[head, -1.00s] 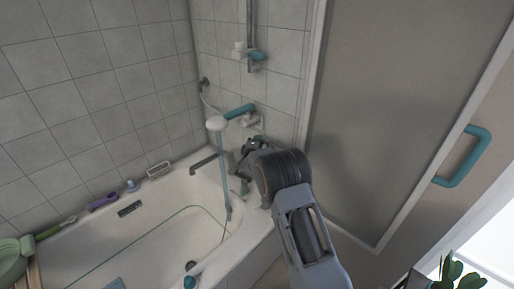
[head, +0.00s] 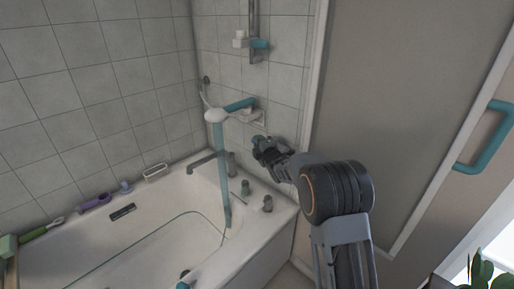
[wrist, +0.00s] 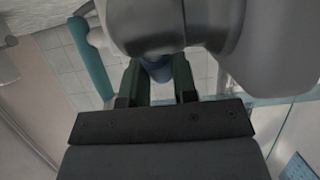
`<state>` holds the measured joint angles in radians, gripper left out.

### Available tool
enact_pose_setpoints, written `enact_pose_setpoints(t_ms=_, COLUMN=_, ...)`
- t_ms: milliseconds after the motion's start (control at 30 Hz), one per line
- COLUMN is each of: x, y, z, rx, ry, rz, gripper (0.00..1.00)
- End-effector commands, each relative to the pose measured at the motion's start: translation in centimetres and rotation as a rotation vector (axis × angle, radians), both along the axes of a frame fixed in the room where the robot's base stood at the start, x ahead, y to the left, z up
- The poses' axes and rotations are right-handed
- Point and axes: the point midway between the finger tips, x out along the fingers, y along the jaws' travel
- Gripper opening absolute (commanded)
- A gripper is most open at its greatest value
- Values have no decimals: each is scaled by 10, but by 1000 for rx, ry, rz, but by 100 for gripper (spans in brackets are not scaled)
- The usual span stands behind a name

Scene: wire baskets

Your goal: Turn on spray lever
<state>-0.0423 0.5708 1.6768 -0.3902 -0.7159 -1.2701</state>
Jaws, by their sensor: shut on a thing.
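My gripper (head: 262,146) is in front of the tiled wall, just below the teal-and-white wall fitting and above the taps on the tub's corner. In the wrist view the two dark fingers of my gripper (wrist: 157,82) stand close around a small blue part (wrist: 156,70). I cannot tell for sure whether this is the spray lever. A large smooth grey shape (wrist: 185,25) hides most of what lies beyond. The white shower head (head: 215,115) sits left of the gripper, with a pale teal strip (head: 221,170) running down below it to the tub.
The white bathtub (head: 255,243) has a spout (head: 207,160) and grey knobs (head: 268,203) at its far end. A shower rail (head: 252,20) is on the wall above. A door with a teal handle (head: 485,138) stands to the right.

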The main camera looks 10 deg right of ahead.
Motion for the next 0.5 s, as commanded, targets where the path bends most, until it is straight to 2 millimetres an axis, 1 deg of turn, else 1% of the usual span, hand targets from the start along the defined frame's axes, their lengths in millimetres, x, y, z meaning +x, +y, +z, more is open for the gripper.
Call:
enact_pose_setpoints(t_ms=33, x=-1, y=-2, z=-4, rx=0, ry=5, rz=8, gripper=0)
enact_pose_setpoints(t_ms=200, x=-2, y=-7, z=-3, rx=1, ry=6, rz=23, gripper=0)
enact_pose_setpoints(t_ms=500, x=-2, y=-8, z=-3, rx=0, ry=6, rz=26, gripper=0)
